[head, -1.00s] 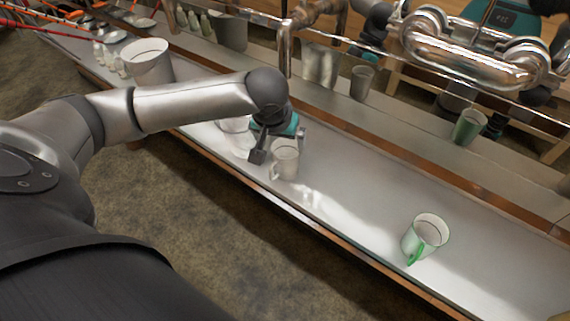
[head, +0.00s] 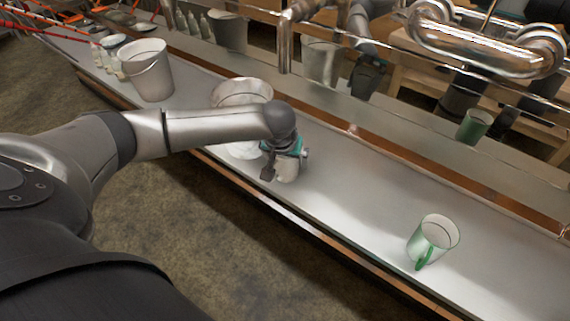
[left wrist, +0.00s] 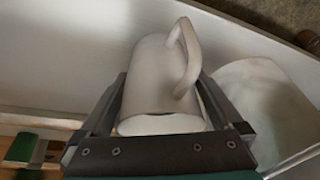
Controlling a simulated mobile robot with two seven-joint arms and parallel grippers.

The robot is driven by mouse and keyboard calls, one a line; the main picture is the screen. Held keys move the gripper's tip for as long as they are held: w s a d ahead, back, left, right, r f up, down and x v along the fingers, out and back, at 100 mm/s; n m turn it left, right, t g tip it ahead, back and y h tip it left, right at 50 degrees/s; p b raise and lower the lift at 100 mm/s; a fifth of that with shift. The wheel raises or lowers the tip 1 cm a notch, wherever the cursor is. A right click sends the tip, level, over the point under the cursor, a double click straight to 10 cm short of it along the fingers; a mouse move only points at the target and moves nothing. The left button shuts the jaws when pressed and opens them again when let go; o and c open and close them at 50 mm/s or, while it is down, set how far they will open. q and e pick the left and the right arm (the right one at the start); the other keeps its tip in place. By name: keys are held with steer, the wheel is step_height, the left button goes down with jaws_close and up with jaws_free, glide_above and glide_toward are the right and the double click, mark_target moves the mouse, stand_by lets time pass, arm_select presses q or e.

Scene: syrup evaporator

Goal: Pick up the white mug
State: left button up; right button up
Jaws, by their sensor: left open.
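The white mug (head: 288,173) stands on the pale metal counter, mostly hidden by my left gripper (head: 285,165) in the head view. In the left wrist view the mug (left wrist: 150,72) lies between the two fingers of my left gripper (left wrist: 163,88). Its handle points to the upper right of that picture. The fingers are open, one on each side of the mug's body. I cannot tell whether either finger touches it. My right gripper is not in view.
A white bucket (head: 243,92) stands close behind my left gripper. Another bucket (head: 147,75) and several small bottles are at the far left. A white mug with a green handle (head: 432,238) stands at the right. The counter between the mugs is clear.

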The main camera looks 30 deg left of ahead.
arm_select(q)
steer(key=shift+r, duration=0.1)
steer(key=c, duration=1.2)
